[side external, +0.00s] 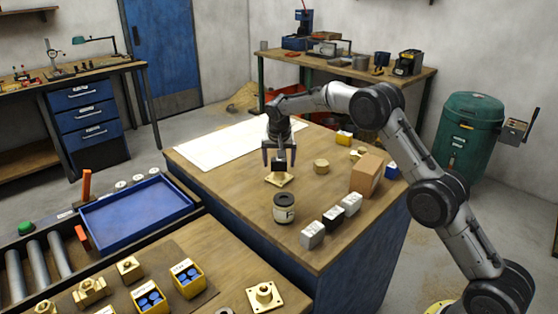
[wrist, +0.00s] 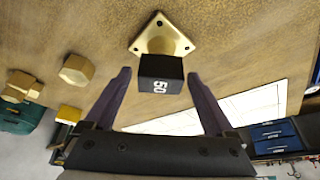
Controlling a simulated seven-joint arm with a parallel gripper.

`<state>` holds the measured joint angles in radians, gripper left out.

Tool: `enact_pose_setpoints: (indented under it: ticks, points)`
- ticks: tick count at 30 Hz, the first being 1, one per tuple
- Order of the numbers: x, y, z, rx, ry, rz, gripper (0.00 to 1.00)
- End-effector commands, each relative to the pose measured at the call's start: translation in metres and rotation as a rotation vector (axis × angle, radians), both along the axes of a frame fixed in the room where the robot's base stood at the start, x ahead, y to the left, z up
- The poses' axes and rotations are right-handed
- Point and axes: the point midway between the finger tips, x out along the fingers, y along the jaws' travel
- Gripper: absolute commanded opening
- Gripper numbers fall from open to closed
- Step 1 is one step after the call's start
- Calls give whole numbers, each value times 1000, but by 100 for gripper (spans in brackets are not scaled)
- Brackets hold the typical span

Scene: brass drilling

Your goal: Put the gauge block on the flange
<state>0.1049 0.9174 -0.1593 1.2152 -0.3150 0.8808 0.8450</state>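The gauge block (wrist: 160,75) is a black block marked 50 in the wrist view. It sits over the flange (wrist: 163,35), a brass square plate with corner holes and a round raised hub. The side view also shows the flange (side external: 279,180) on the wooden table, with the dark block (side external: 281,166) upright on its hub. My gripper (side external: 279,158) points down with its fingers on either side of the block. In the wrist view the fingers are apart, with a gap on each side of the block. The contact between block and hub is partly hidden.
Several small blocks (side external: 333,218) and a cardboard box (side external: 366,174) are to the right. A brass hex piece (side external: 321,166) is close by. A white sheet (side external: 225,144) lies behind left.

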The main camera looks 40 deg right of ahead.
Motion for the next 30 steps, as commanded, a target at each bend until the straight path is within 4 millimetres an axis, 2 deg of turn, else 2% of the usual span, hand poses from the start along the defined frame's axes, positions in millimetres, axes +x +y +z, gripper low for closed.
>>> enact_pose_setpoints:
  ticks: [8, 13, 24, 30]
  points:
    - [0, 0, 0, 0, 0, 0, 92]
    - [-2, 2, 12, 0, -1, 0, 92]
    - [-21, 22, 79, 0, -3, 0, 92]
    - [-29, 30, 105, 0, -1, -1, 92]
